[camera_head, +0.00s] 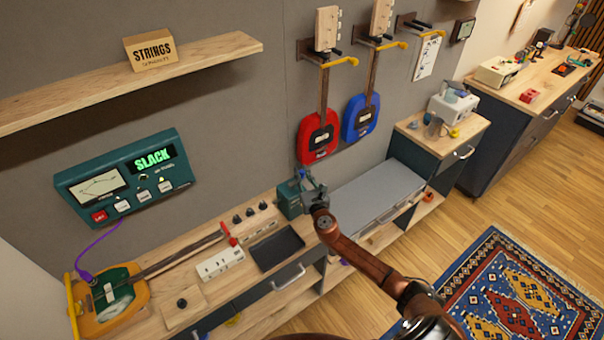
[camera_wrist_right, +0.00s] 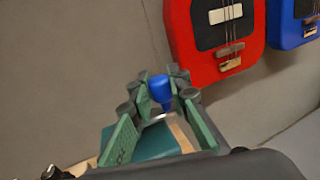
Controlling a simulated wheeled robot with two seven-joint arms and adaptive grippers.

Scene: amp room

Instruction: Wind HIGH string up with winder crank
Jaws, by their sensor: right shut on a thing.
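The orange and green guitar (camera_head: 108,298) lies on the workbench at the lower left, its neck pointing right. A red-handled piece (camera_head: 229,236) stands by its neck end; I cannot tell if it is a winder crank. The teal tuner box (camera_head: 125,178) on the wall reads "SLACK". My right gripper (camera_head: 306,182) is at the teal box (camera_head: 289,201) on the bench's right end. It is shut on a blue-knobbed piece (camera_wrist_right: 161,90), whose lower part is largely hidden. The teal box also shows below the fingers in the wrist view (camera_wrist_right: 140,146). My left gripper is out of view.
A black tray (camera_head: 277,248), a white power strip (camera_head: 219,264) and several dark knobs (camera_head: 250,212) lie along the bench. Red (camera_head: 318,138) and blue (camera_head: 361,118) guitars hang on the wall above. A grey-topped cabinet (camera_head: 376,190) stands to the right.

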